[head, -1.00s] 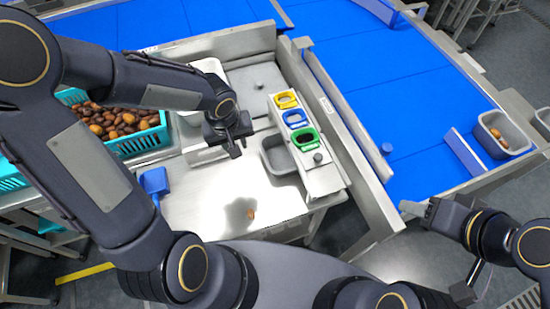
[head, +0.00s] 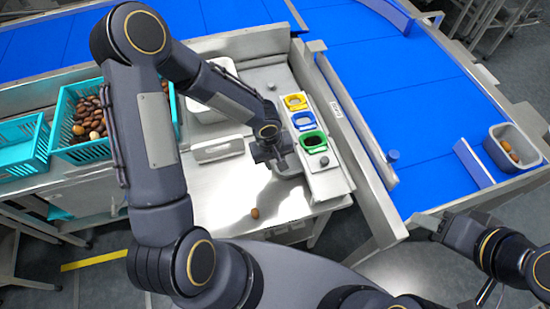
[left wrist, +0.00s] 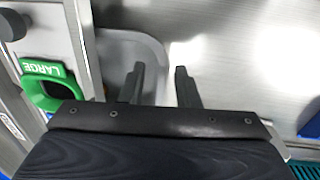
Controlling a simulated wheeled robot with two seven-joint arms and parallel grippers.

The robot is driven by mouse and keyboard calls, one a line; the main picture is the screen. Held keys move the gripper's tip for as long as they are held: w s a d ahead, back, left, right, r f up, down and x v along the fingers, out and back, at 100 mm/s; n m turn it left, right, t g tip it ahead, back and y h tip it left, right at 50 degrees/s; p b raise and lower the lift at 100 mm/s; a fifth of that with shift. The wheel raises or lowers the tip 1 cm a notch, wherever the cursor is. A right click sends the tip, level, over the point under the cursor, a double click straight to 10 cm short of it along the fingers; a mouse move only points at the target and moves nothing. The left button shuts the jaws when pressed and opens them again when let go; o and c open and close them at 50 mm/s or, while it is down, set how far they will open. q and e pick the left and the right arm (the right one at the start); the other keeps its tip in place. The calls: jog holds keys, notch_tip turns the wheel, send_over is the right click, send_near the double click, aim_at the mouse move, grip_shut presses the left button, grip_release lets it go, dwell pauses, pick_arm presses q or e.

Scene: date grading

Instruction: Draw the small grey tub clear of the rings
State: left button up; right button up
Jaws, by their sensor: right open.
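The small grey tub (head: 291,169) stands on the steel bench beside the rings, partly hidden by my left gripper (head: 268,158). Its pale rim (left wrist: 150,48) shows in the left wrist view. The yellow ring (head: 295,101), blue ring (head: 303,121) and green ring (head: 314,142) sit in a row on a steel plate right of it; the green ring (left wrist: 48,70) reads LARGE. My left gripper (left wrist: 160,80) is open over the tub's near side, its fingers apart; contact cannot be told. My right gripper (head: 428,220) is open, low at the right, away from the tub.
A single date (head: 255,213) lies on the bare bench front. Turquoise crates stand left, one (head: 66,105) holding dates.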

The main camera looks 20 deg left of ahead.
pick_arm(q)
jog(key=f, duration=0.6)
jog(key=shift+w+d+f, duration=0.25)
jog(key=shift+d+f, duration=0.05)
jog(key=shift+d, duration=0.05)
grip_shut()
